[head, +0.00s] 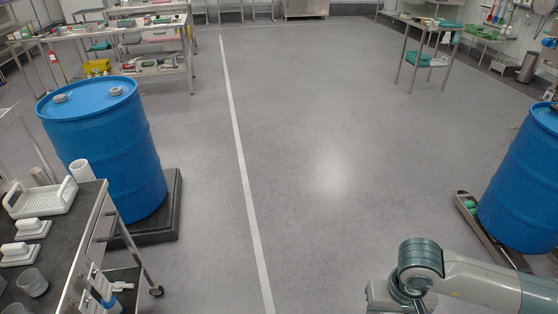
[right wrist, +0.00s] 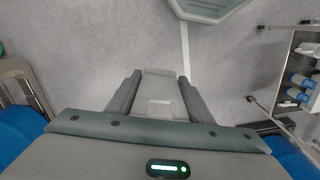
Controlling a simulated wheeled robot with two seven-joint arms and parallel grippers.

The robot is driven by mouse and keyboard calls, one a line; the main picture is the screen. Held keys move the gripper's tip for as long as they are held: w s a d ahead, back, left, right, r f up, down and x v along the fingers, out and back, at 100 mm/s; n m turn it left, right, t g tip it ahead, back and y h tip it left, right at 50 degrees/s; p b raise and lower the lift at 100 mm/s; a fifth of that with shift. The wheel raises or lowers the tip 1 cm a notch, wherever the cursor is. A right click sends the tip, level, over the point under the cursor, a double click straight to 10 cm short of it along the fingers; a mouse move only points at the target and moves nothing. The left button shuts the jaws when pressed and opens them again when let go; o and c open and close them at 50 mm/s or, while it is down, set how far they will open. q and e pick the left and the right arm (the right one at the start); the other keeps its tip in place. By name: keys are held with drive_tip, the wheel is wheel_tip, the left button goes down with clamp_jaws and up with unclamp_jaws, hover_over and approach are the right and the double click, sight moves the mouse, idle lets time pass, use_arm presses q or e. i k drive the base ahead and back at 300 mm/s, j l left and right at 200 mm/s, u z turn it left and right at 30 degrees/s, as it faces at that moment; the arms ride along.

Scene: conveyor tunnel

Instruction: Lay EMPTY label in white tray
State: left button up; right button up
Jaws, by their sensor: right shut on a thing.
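The white tray (head: 42,200) stands on the dark top of a cart at the left edge of the head view. My right gripper (right wrist: 157,88) is shut on a flat pale grey piece, likely the label (right wrist: 158,82), which lies between its two dark fingers in the right wrist view. No writing on it is readable. In the head view my right arm reaches in at the lower right, far from the tray, and its fingers are not visible. My left gripper is in neither view.
The cart (head: 62,238) also holds white blocks on small bases (head: 25,228) and a clear cup (head: 33,283). A blue drum (head: 115,150) on a dark pallet stands behind it. Another blue drum (head: 525,185) is at right. The middle floor (head: 320,170) is clear.

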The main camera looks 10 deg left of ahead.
sight(47, 202)
drive_tip(key=i+u, duration=0.15)
drive_tip(key=u, duration=0.3)
drive_tip(key=i+l+u, duration=0.15)
drive_tip(key=u, duration=0.3)
drive_tip(key=i+l+u, duration=0.15)
drive_tip(key=u, duration=0.3)
drive_tip(key=i+l+u, duration=0.2)
drive_tip(key=u, duration=0.25)
drive_tip(key=i+l+u, duration=0.15)
drive_tip(key=l+u, duration=0.15)
drive_tip(key=u, duration=0.15)
drive_tip(key=i+l+u, duration=0.1)
drive_tip(key=l+u, duration=0.3)
drive_tip(key=i+l+u, duration=0.1)
drive_tip(key=l+u, duration=0.25)
drive_tip(key=l, duration=0.25)
drive_tip(key=l+u, duration=0.35)
drive_tip(key=l, duration=0.3)
drive_tip(key=l+u, duration=0.35)
drive_tip(key=l, duration=0.3)
